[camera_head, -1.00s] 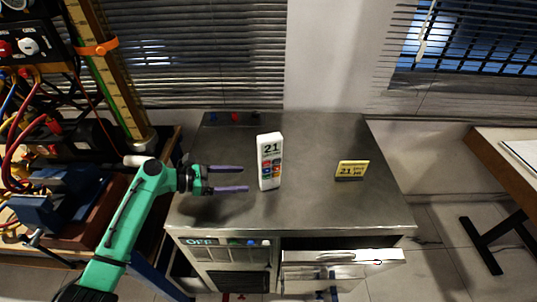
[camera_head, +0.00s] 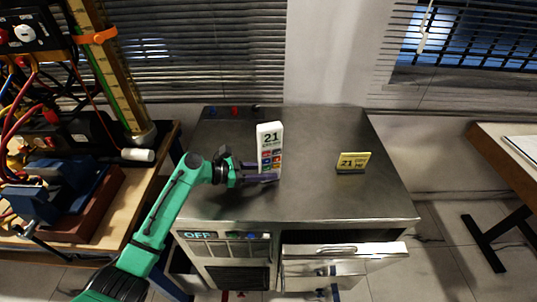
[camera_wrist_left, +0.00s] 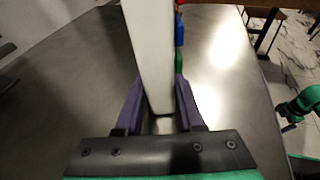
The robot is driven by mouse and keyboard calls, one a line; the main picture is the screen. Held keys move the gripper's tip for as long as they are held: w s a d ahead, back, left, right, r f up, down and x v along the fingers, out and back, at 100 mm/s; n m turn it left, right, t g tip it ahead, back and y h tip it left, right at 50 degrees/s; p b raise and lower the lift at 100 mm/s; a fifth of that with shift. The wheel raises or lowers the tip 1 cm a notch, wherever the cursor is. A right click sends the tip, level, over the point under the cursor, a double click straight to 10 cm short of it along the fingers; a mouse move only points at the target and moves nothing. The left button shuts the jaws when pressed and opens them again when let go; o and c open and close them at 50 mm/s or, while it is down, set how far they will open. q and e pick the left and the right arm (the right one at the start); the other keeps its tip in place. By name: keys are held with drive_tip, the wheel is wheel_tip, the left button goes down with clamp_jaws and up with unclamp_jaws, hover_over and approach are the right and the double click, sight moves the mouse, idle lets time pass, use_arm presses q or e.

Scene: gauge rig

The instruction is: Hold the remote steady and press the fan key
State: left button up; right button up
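The white remote (camera_head: 270,140) stands upright on the metal cabinet top, its face showing "21" above several small coloured keys. I cannot make out which is the fan key. My left gripper (camera_head: 262,172) is low at the remote, its purple fingers level. In the left wrist view, the fingers (camera_wrist_left: 159,98) are on both sides of the remote (camera_wrist_left: 150,45), with a narrow gap showing near its foot. They look open around it. The coloured keys stick out on its right side there. A green arm part of mine shows at the right edge; its gripper is unclear.
A yellow card (camera_head: 353,162) reading "21" stands right of the remote on the cabinet top (camera_head: 320,195). The cabinet top between remote and card is clear. Equipment crowds the left bench.

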use_arm(q)
drive_tip(key=c, duration=0.3)
use_arm(e)
drive_tip(key=shift+s+a, duration=0.1)
clamp_jaws()
drive_tip(key=shift+d, duration=0.2)
idle(1.1)
